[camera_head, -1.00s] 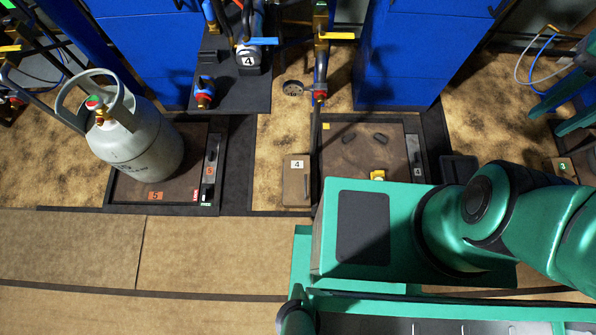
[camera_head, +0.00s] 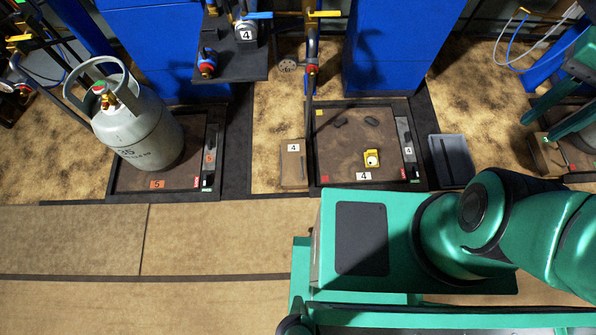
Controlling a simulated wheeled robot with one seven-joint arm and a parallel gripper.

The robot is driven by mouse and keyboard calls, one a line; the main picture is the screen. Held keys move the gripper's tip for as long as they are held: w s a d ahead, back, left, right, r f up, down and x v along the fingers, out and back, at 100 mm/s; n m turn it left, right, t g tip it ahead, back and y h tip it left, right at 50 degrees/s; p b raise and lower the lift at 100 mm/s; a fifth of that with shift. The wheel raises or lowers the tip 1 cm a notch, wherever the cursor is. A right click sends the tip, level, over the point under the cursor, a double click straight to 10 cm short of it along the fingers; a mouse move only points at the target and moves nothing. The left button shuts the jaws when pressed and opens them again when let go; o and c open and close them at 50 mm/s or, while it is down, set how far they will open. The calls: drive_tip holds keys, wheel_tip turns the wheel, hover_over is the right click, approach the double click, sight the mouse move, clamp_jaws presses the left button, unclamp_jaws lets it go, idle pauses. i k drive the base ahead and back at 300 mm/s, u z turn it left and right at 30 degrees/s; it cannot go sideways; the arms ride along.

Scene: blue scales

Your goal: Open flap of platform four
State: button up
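Platform four (camera_head: 340,157) is a brown square in a dark frame, right of centre, with a "4" label on its front edge. A brown box with a "4" label (camera_head: 293,170) stands just left of it and looks closed. A grey strip with a "4" (camera_head: 405,135) runs along its right side. I cannot tell which part is the flap. My gripper (camera_head: 539,127) is at the right edge, well right of platform four. Its two teal fingers are apart, with nothing visible between them.
A grey gas cylinder (camera_head: 140,135) stands on platform five (camera_head: 125,182). Another box (camera_head: 545,157) is below my gripper. Pipes and blue cabinets line the back.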

sight(293, 160)
drive_tip(key=u, duration=1.05)
drive_tip(key=k, duration=1.05)
drive_tip(key=z, duration=0.3)
drive_tip(key=i, duration=0.75)
drive_tip(key=u, duration=0.05)
